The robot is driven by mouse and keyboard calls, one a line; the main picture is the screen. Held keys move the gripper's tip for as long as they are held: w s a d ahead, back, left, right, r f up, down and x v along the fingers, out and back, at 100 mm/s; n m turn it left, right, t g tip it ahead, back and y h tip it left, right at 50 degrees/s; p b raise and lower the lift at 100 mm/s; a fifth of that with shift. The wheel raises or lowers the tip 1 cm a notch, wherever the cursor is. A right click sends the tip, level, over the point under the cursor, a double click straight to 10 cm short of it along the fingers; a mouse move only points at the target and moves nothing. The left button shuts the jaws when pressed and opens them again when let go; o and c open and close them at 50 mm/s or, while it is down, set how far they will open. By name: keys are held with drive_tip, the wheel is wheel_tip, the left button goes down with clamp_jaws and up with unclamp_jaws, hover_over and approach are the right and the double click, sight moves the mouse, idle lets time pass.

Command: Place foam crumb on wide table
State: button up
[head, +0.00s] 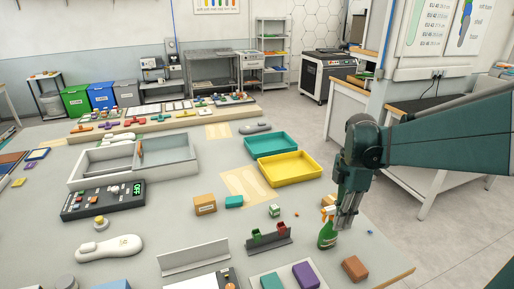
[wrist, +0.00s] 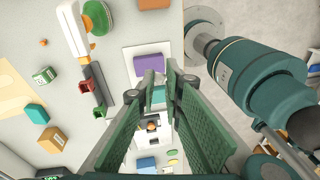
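The wide table (head: 215,222) is the large grey surface filling the head view. A tiny orange-brown crumb (head: 296,213) lies on it right of the small green-and-white cube; it also shows at upper left in the wrist view (wrist: 43,42). A tiny blue bit (head: 369,232) lies near the right edge. I cannot tell for sure which is the foam crumb. My gripper (head: 344,222) points down just right of the green spray bottle (head: 326,238). In the wrist view my gripper (wrist: 161,72) has its pads apart, with nothing seen held between them.
A brown block (head: 355,268) lies near the front right edge. A purple block (head: 306,274) and a teal block (head: 271,282) lie on a white sheet. A rack with red and green clips (head: 269,240) stands left of the bottle. A yellow tray (head: 290,170) is farther back.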

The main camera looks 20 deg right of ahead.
drive_tip(key=shift+r, duration=0.85)
drive_tip(key=w+d+r, duration=0.2)
drive_tip(key=w+d, duration=0.1)
drive_tip(key=w, duration=1)
drive_tip(key=w+d+r, duration=0.1)
drive_tip(key=w+d, duration=0.1)
drive_tip(key=w, duration=1.1)
drive_tip(key=n+p, duration=0.1)
drive_tip(key=n, duration=0.1)
hover_over(283, 194)
wheel_tip(283, 194, down, 21)
drive_tip(key=shift+d+t, duration=0.1)
drive_tip(key=shift+t, duration=0.2)
drive_tip(key=shift+f, duration=0.1)
drive_tip(key=shift+f+b, duration=0.3)
drive_tip(key=shift+f, duration=2.75)
